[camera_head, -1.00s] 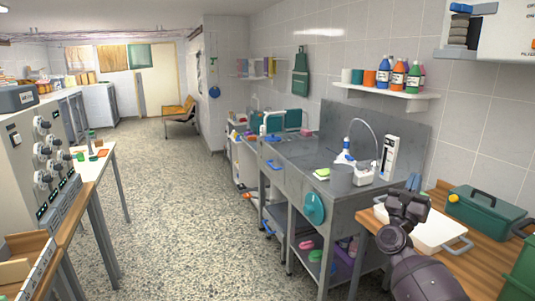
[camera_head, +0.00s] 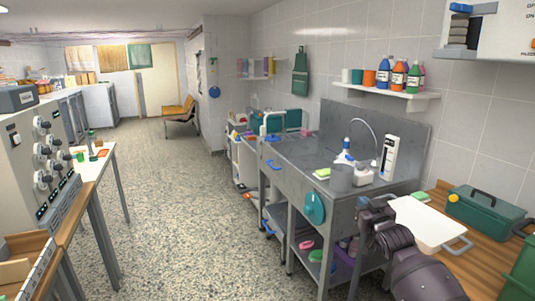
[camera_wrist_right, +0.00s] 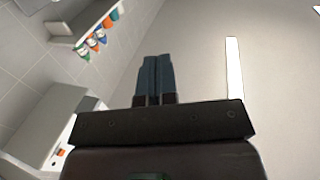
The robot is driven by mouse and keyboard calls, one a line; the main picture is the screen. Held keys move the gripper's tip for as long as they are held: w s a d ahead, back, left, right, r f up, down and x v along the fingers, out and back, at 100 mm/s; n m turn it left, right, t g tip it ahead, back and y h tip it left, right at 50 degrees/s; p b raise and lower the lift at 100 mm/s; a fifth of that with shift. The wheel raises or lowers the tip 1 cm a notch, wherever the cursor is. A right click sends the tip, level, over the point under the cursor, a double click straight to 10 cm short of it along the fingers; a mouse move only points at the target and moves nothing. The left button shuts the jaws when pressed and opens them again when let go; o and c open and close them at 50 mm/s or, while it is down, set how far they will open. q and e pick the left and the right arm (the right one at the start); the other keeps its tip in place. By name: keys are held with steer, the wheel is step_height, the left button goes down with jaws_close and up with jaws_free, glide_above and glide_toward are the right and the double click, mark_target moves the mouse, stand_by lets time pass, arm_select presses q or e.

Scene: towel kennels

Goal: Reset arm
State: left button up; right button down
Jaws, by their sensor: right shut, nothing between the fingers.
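My right arm comes in from the bottom right of the head view, dark and bulky. Its upper part shows in front of the steel sink unit (camera_head: 290,165), left of a white tray (camera_head: 423,222). The right gripper's fingers (camera_wrist_right: 153,80) show in the right wrist view, side by side with no gap and nothing between them. They point up toward the ceiling, with the wall shelf off to the left. My left gripper is not in the head view.
A wooden counter (camera_head: 487,217) at the right holds the white tray and a green toolbox (camera_head: 486,211). Spray bottles stand by the sink, and a shelf (camera_head: 388,95) of coloured bottles hangs above. A panel of knobs stands at left. The speckled floor (camera_head: 185,210) between is clear.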

steer(key=s+f+n+g+h, duration=0.15)
steer(key=s+f+g, duration=0.25)
steer(key=s+f, duration=1.45)
steer(key=s+f+m+g, duration=0.1)
steer(key=s+f, duration=0.2)
steer(key=s, duration=0.6)
steer(key=s+f+g, duration=0.1)
steer(key=s+f, duration=0.2)
steer(key=s, duration=0.6)
steer(key=s+f+m, duration=0.1)
steer(key=s+f, duration=0.2)
steer(key=s, duration=0.6)
steer(key=shift+s+a+f+m+g+h, duration=0.15)
steer(key=shift+s+f+m+g+h, duration=0.1)
steer(key=shift+f+m+g+h, duration=0.15)
